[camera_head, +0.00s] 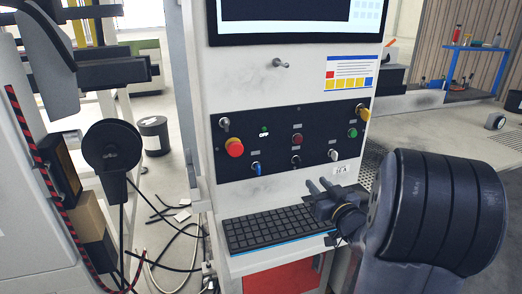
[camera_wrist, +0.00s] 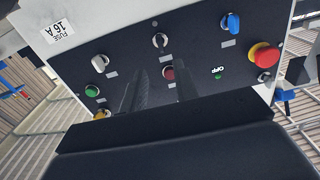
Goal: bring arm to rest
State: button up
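My gripper (camera_head: 318,184) is in front of the control cabinet, over the right part of the keyboard (camera_head: 272,229) and below the black control panel (camera_head: 290,145). Its two dark fingers point up and left, a little apart, with nothing seen between them. My arm (camera_head: 440,210) reaches in from the right edge. In the wrist view, the fingers (camera_wrist: 160,88) stand apart against the panel (camera_wrist: 215,60), which appears upside down. I cannot tell the exact distance to the panel, but no contact shows.
The panel carries a red emergency button (camera_head: 234,147), a yellow knob (camera_head: 363,112) and several smaller switches. A screen (camera_head: 295,18) is above. Open floor (camera_head: 440,125) shows to the right behind my arm.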

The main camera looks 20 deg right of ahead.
aim_at(300, 165)
jog(key=w, duration=0.5)
jog(key=w+p, duration=0.1)
jog(key=w, duration=0.4)
jog(key=shift+a, duration=0.2)
jog(key=shift+n, duration=0.3)
